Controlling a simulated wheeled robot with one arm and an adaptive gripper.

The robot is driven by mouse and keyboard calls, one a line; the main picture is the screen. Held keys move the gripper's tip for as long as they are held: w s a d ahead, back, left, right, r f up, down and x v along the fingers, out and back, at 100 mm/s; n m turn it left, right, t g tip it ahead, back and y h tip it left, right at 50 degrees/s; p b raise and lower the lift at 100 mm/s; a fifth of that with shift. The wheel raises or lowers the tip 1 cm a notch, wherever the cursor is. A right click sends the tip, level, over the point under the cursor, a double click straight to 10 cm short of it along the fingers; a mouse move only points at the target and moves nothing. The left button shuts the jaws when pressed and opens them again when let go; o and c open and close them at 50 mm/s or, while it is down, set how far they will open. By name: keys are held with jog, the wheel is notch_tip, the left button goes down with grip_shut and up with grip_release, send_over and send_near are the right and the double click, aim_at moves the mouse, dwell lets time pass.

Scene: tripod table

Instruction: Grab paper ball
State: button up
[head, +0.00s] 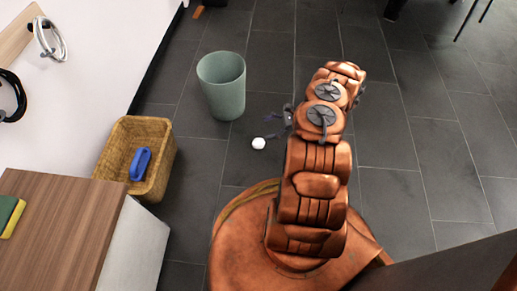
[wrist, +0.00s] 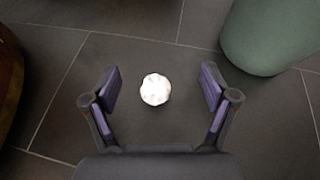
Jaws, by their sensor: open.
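The white paper ball (head: 258,143) lies on the dark tiled floor, just in front of the green bin in the head view. In the wrist view the paper ball (wrist: 155,89) lies between the lines of my two fingers, touching neither. My gripper (wrist: 156,88) is open and empty, with one finger on each side of the ball. In the head view my gripper (head: 278,128) is small and partly hidden behind my copper arm, close to the ball's right side.
A green bin (head: 222,86) stands behind the ball; it also shows at upper right in the wrist view (wrist: 268,38). A wicker basket (head: 158,172) with a blue object (head: 140,164) stands at left, near a wooden-topped cabinet (head: 62,225).

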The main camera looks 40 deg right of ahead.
jog(key=m+t+b, duration=0.1)
jog(key=m+b, duration=0.1)
send_near(260, 144)
jog(key=shift+w+a+f+h, duration=0.15)
jog(key=shift+w+a+f, duration=0.15)
jog(key=shift+w+f, duration=0.3)
jog(key=shift+w+a+f+h, duration=0.15)
jog(key=shift+w+a+f, duration=0.15)
jog(key=shift+w+f, duration=0.25)
jog(key=shift+a+f, duration=0.15)
jog(key=shift+f, duration=0.1)
jog(key=shift+b+x, duration=2.2)
jog(key=shift+x, duration=1.4)
jog(key=shift+w, duration=0.1)
jog(key=c, duration=0.9)
